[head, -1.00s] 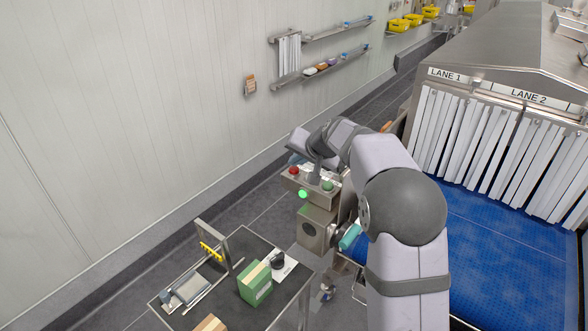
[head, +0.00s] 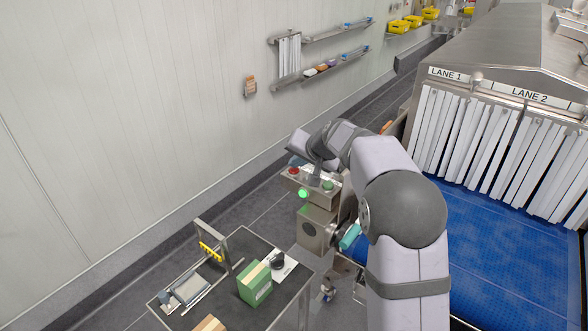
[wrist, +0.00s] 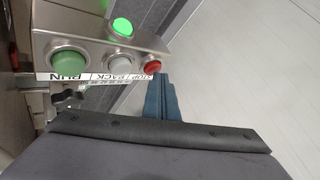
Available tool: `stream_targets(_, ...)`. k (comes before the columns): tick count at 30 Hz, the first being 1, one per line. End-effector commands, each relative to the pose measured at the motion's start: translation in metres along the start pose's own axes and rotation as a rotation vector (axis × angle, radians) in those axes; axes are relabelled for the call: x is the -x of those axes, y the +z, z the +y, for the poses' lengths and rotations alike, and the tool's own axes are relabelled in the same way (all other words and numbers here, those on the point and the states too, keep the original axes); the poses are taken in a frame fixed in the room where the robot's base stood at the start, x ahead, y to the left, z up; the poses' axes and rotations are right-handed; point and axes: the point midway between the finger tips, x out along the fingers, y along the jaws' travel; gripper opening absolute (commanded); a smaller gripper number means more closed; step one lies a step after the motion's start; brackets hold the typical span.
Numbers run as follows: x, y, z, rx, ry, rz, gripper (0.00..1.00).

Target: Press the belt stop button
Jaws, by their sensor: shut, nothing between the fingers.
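The steel control box shows in the wrist view (wrist: 95,42) and in the head view (head: 318,199). It carries a red button (wrist: 152,68), a pale button (wrist: 119,60) and a green button (wrist: 68,62). Upside-down labels run along the edge; RUN is at the green one, and the red one's seems to read STOP. My gripper (wrist: 160,80) is shut and empty, its blue fingertips right by the red button. I cannot tell whether they touch it. In the head view the red button (head: 293,171) shows just below my wrist.
A green lamp (wrist: 122,27) on the box is lit. The blue belt (head: 500,250) and the curtained tunnel (head: 490,140) lie to the right. A small table (head: 225,308) with a green carton (head: 255,285) stands in front. A teal item (head: 350,236) is beside the box.

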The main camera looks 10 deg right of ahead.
Motion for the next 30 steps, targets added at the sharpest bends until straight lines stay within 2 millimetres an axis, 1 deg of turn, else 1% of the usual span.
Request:
stream_targets(18,-0.003,0.004,0.003,0.0,0.002,-0.005,0.0)
stream_targets(30,0.008,-0.005,-0.006,0.001,0.001,-0.004,0.0)
